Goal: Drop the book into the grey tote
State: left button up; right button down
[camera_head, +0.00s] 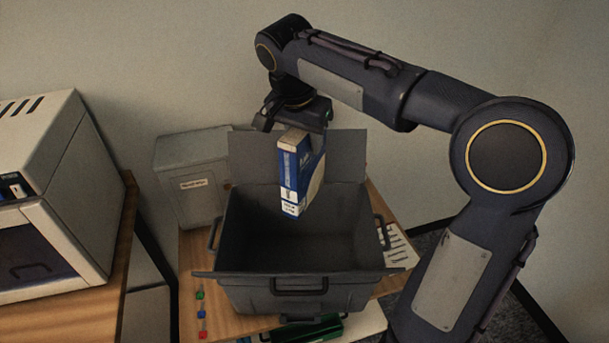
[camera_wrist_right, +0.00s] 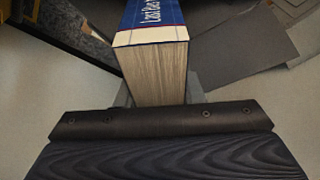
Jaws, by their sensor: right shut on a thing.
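A blue and cream book (camera_head: 300,176) hangs upright from my right gripper (camera_head: 295,124), above the open grey tote (camera_head: 234,236). The tote's flaps are spread open, and its inside looks dark and empty where I can see it. The lower end of the book is at about the tote's opening in the head view; its exact height above the bottom cannot be told. In the right wrist view, the book (camera_wrist_right: 155,68) shows its page edges and part of its spine, beyond the dark gripper body. My right gripper is shut on the book. My left gripper is not in view.
A grey bin (camera_head: 193,178) with a label stands behind the tote on the wooden table (camera_head: 190,255). Small coloured pieces (camera_head: 201,312) lie at the table's front left. A white machine (camera_head: 68,190) stands on another table at left. A green object (camera_head: 318,328) is below the tote's front.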

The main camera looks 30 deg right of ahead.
aim_at(299, 172)
jog(key=b+x, duration=0.1)
jog(key=x, duration=0.2)
jog(key=a+b+x, duration=0.1)
jog(key=b+x, duration=0.1)
jog(key=x, duration=0.1)
jog(key=a+b+x, duration=0.1)
jog(key=b+x, duration=0.1)
jog(key=x, duration=0.1)
jog(key=shift+s+f, duration=0.35)
jog(key=shift+f, duration=0.25)
notch_tip(299, 172, down, 5)
jog(key=b, duration=0.4)
jog(key=shift+f+b, duration=0.1)
jog(key=shift+b, duration=0.3)
jog(key=c, duration=0.9)
grip_release()
jog(key=shift+s, duration=0.1)
jog(key=v, duration=0.8)
jog(key=shift+d, duration=0.1)
